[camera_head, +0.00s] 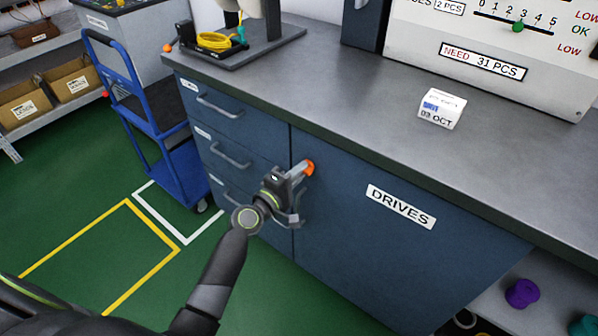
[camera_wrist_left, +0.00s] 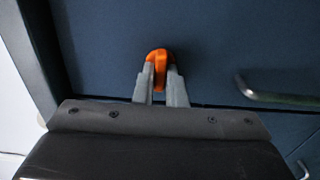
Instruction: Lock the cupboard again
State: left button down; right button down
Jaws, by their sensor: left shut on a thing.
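The cupboard (camera_head: 370,245) is a dark blue door labelled DRIVES under the grey worktop, and it looks closed. An orange turn knob (camera_head: 309,167) sits near the upper left of that door. My left gripper (camera_head: 303,171) reaches in from the left and is shut on the knob. In the left wrist view the orange knob (camera_wrist_left: 159,66) stands between the two grey fingertips (camera_wrist_left: 161,82), against the blue door face. The fingers hide part of the knob. My right gripper does not show in either view.
Drawers with bar handles (camera_head: 230,155) are left of the door. A blue trolley (camera_head: 165,150) stands further left on the green floor. The worktop (camera_head: 350,90) carries a date block (camera_head: 441,108) and a gauge panel (camera_head: 485,66). A purple object (camera_head: 522,293) lies on an open shelf at lower right.

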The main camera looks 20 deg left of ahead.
pick_arm(q)
jog(key=c, duration=1.5)
grip_release()
